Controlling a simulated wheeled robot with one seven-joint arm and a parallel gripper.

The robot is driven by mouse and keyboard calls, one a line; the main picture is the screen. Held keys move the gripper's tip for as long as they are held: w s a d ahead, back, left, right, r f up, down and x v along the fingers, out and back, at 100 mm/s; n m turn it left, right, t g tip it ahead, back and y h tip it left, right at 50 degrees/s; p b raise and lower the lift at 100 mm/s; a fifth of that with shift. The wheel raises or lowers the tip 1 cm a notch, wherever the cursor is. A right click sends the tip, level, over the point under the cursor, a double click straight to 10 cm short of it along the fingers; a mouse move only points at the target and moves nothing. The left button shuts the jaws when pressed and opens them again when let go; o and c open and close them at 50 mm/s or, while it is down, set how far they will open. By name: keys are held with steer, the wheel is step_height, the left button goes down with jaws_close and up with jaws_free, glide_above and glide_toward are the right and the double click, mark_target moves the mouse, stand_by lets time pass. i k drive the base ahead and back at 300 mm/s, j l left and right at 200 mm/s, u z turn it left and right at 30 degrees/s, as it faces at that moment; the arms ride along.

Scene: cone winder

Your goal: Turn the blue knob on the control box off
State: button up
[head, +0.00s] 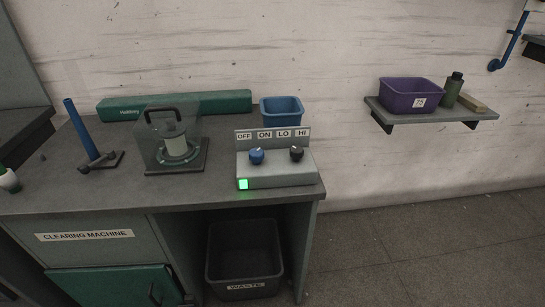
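The grey control box (285,178) stands near the right front corner of the workbench. The blue knob (256,156) is on the left of its sloped face, below the OFF and ON labels (254,135). Its pointing direction is too small to tell for sure. A black knob (296,154) sits to its right, below the LO and HI labels. A green lamp (243,184) glows at the box's lower left front. My gripper is not in view, so its state and distance from the knob do not show.
A clear cover with a black handle (163,113) stands left of the box, with a blue post (82,130) further left. A blue bin (282,109) and long green case (215,102) are behind. A waste bin (245,289) sits below. The bench front before the box looks clear.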

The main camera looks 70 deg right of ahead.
mark_target(257, 155)
steer(key=l+z, duration=0.15)
steer(key=z, duration=0.25)
steer(key=i+l+z, duration=0.1)
steer(key=z, duration=0.3)
steer(key=i+l+z, duration=0.1)
steer(key=z, duration=0.3)
steer(key=i, duration=0.05)
